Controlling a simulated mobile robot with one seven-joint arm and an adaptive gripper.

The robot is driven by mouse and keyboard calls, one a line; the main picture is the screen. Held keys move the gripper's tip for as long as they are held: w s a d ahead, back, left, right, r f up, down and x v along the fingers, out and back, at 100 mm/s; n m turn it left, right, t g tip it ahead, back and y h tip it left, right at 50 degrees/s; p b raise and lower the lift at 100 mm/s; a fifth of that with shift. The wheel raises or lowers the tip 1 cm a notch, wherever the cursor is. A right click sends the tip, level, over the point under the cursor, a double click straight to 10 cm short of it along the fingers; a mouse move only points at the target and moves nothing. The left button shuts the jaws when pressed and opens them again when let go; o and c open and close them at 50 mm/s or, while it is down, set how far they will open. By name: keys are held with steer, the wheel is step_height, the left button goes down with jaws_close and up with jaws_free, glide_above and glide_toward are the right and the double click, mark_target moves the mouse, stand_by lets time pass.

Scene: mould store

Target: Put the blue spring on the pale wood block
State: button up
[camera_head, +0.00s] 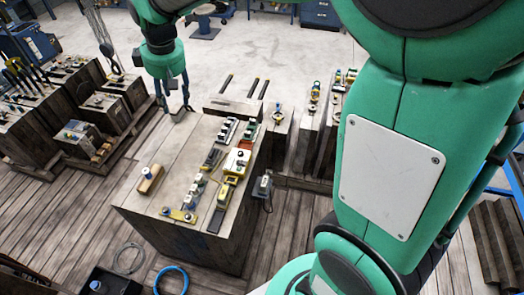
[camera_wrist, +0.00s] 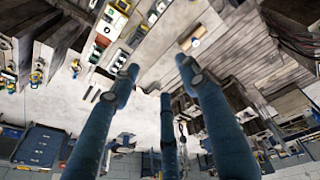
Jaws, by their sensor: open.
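A small blue and whitish round piece (camera_head: 157,169), which looks like the blue spring, shows at the block's far right end. I cannot tell for sure whether it rests on the block or against it. In the wrist view, the block (camera_wrist: 186,44) and the round piece (camera_wrist: 195,42) also overlap, near the top. My gripper (camera_head: 178,112) hangs at the far end of the bench, apart from both. Its fingers (camera_wrist: 162,88) are spread and empty.
Several clamps and fittings stand along the right half of the bench, among them a yellow and white device (camera_head: 237,160) and a yellow bar (camera_head: 179,215). The bench top between block and gripper is clear. Other timber blocks (camera_head: 98,110) with tools stand left.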

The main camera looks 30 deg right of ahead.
steer(key=s+d+r+m+t, duration=0.1)
steer(key=s+d+r+m, duration=0.15)
steer(key=s, duration=0.55)
steer(key=s+d+r+m, duration=0.1)
steer(key=s+d+r, duration=0.25)
steer(key=s, duration=0.35)
steer(key=s+d+f+m, duration=0.1)
steer(key=s+d+m, duration=0.1)
steer(key=s, duration=0.7)
steer(key=s+d+f+m+t, duration=0.1)
steer(key=s+d+f+m, duration=0.1)
steer(key=s, duration=0.7)
steer(key=shift+d+f+t, duration=0.2)
steer(key=shift+d+t, duration=0.1)
steer(key=shift+d, duration=0.05)
steer(key=shift+f, duration=0.1)
step_height(320, 180, down, 5)
steer(key=b, duration=0.5)
